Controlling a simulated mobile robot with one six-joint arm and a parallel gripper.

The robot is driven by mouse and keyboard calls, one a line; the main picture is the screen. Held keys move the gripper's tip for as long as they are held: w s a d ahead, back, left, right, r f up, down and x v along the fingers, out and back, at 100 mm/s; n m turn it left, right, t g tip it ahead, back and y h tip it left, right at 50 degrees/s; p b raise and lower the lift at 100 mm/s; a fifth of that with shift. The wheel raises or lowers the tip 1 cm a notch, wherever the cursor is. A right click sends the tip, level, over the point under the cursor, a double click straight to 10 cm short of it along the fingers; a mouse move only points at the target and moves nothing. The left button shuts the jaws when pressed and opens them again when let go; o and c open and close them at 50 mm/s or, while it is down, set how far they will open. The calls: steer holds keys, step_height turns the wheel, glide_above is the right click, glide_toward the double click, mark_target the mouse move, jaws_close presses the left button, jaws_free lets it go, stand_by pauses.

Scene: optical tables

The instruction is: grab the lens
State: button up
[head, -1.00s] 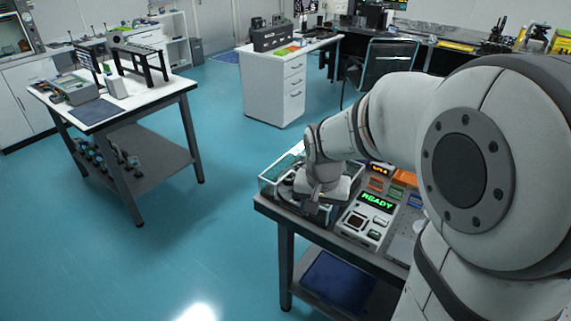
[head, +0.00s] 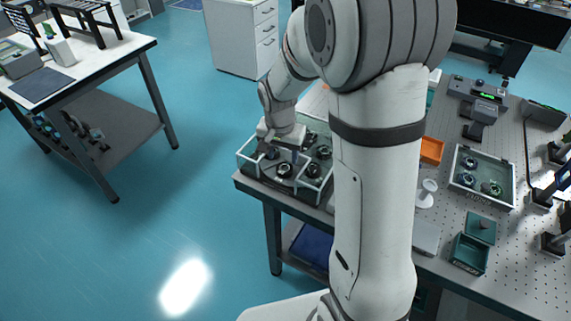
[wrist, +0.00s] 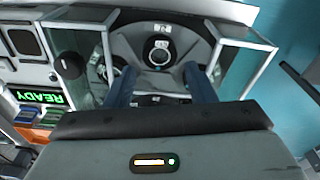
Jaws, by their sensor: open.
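Several dark round lens-like pieces sit in a clear-walled carousel case (head: 248,163) at the table's left end. One black-ringed lens (head: 285,170) is at the front. In the wrist view a black-ringed lens (wrist: 157,52) with a pale centre sits in a grey holder, beside small number labels. My gripper (head: 284,154) is over the case, pointing down. In the wrist view its two dark blue fingers (wrist: 160,76) are apart, with the lens just beyond their tips and nothing between them. Which lens the task means I cannot tell.
A grey-framed tray (head: 512,190) holds several round mounted parts on the perforated table. A green box (head: 468,252) and a white spool-shaped stand (head: 427,192) are nearby. The case's clear walls and pale posts surround the gripper. My arm hides the table's middle.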

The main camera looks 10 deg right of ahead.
mark_target(284, 168)
steer(key=f, duration=0.4)
steer(key=w+f+p, duration=0.1)
steer(key=f, duration=0.1)
steer(key=shift+d, duration=0.35)
steer(key=c, duration=0.6)
